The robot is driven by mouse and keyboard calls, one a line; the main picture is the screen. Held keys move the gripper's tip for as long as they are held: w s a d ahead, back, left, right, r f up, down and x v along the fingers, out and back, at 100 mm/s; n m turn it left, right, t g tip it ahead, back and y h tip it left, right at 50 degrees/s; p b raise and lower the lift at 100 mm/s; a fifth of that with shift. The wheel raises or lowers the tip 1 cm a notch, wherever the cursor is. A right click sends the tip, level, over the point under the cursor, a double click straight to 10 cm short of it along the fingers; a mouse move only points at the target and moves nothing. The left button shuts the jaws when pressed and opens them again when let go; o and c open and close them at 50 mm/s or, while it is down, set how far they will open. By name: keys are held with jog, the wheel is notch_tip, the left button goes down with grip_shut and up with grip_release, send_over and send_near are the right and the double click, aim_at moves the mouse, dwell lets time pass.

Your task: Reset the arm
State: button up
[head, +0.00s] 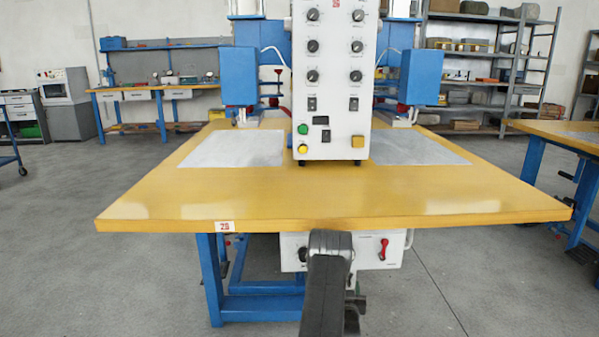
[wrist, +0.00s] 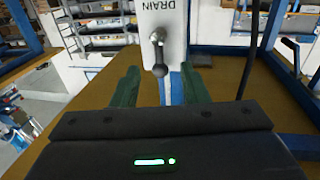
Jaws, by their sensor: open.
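My gripper (wrist: 159,72) is open in the wrist view, with its two dark green fingers apart. A small lever with a dark round end (wrist: 159,69) hangs from a white panel marked DRAIN (wrist: 180,18). The lever's end appears between the fingertips, and I see no finger pressing on it; the gap in depth is hard to judge. In the head view my dark arm (head: 328,285) is at the bottom centre, in front of the white box (head: 293,250) under the table. The arm hides the fingers there.
A yellow worktable (head: 340,195) carries a white control panel (head: 333,80) between blue press units. A red-handled switch (head: 384,248) is on the box's right side. A dark cable (wrist: 252,50) hangs at the right of the wrist view. Open grey floor (head: 100,270) lies left.

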jog(key=s+a+m, duration=0.1)
jog(key=s+a, duration=0.1)
jog(key=s, duration=0.9)
jog(key=d+r+n+g+y+p, duration=0.2)
jog(key=d+r+n+y+p, duration=0.25)
jog(key=n, duration=1.05)
jog(key=w+f+b, duration=0.2)
jog(key=w, duration=0.4)
jog(key=shift+w+a+f+b, duration=0.15)
jog(key=shift+w+a+b, duration=0.15)
jog(key=shift+b, duration=0.05)
